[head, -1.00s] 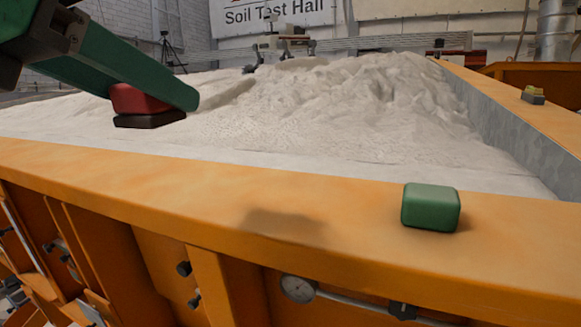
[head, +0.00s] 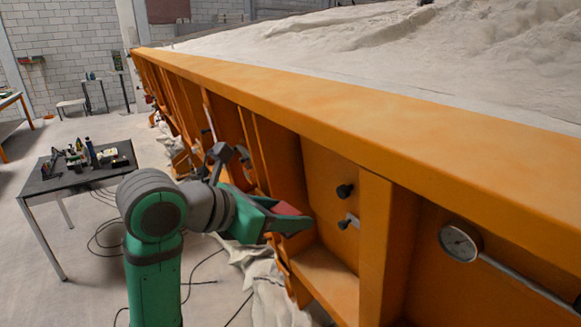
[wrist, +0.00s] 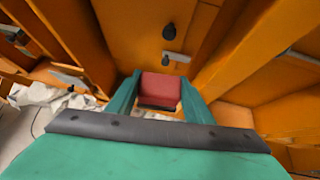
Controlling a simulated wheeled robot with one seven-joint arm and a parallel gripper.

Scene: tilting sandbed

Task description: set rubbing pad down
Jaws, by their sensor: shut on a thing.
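The rubbing pad (wrist: 160,88) is a red block with a dark underside. In the wrist view it sits between the two green fingers of my gripper (wrist: 160,97), which is shut on it. In the head view my gripper (head: 290,222) reaches to the right beside the sandbed's orange side wall, below its top rim. The red of the pad (head: 286,208) shows between the fingers; most of it is hidden by them. I cannot tell whether the pad touches any surface.
The orange sandbed rim (head: 330,115) runs above my gripper, with ribs, black knobs (head: 344,191) and a round gauge (head: 460,241) on the wall below. A dark table (head: 80,165) with small items stands at left. Cables and pale crumpled cloth (head: 270,290) lie on the floor.

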